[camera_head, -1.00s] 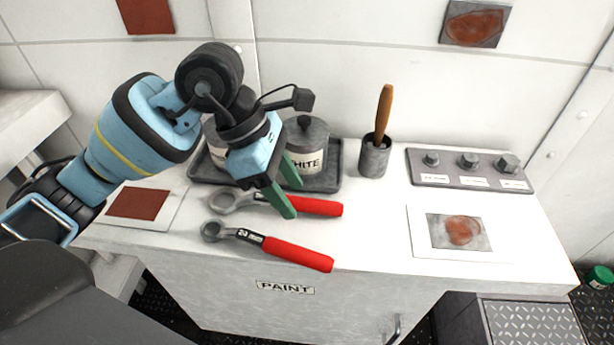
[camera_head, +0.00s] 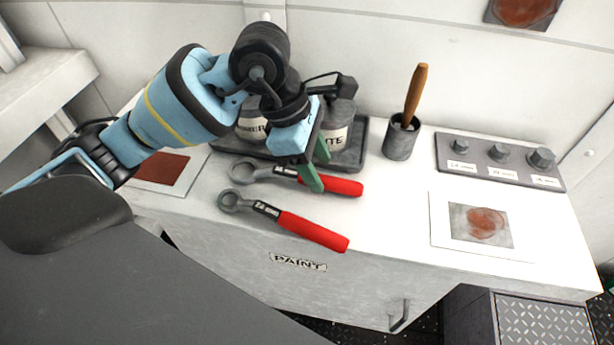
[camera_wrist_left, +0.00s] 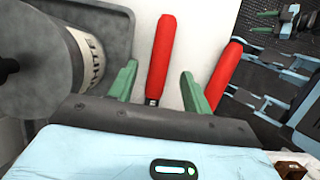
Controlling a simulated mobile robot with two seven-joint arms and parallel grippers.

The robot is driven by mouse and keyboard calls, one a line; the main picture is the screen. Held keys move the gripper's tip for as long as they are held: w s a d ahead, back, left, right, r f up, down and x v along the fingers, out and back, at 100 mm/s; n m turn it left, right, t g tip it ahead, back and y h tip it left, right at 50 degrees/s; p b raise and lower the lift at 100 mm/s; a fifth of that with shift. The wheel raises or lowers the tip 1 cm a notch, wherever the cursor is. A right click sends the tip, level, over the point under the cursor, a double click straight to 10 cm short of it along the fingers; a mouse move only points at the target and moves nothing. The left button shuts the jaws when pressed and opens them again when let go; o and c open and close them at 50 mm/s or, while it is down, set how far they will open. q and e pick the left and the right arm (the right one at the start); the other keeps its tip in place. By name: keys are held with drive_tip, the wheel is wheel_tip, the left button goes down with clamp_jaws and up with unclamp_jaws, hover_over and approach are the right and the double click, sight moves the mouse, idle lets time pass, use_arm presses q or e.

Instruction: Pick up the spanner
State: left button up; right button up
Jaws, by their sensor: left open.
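Two spanners with grey ring ends and red handles lie on the white cabinet top. The farther spanner (camera_head: 342,187) is under my left gripper (camera_head: 318,171); the nearer spanner (camera_head: 312,231) lies in front of it. My left gripper is open, its green fingers pointing down on either side of the farther spanner near the start of its red handle. In the left wrist view that handle (camera_wrist_left: 161,52) shows between the open fingers (camera_wrist_left: 158,74), and the nearer spanner's handle (camera_wrist_left: 222,73) is outside the right finger. I cannot tell the fingers' exact height.
A dark tray (camera_head: 356,153) with paint pots stands just behind the gripper. A brush cup (camera_head: 399,142), a block with hex bolts (camera_head: 498,162) and a rust sample card (camera_head: 448,236) are to the right. A red-brown card (camera_head: 186,188) is left.

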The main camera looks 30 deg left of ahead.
sight(324, 177)
use_arm(q)
drive_tip(key=shift+x, duration=1.65)
clamp_jaws()
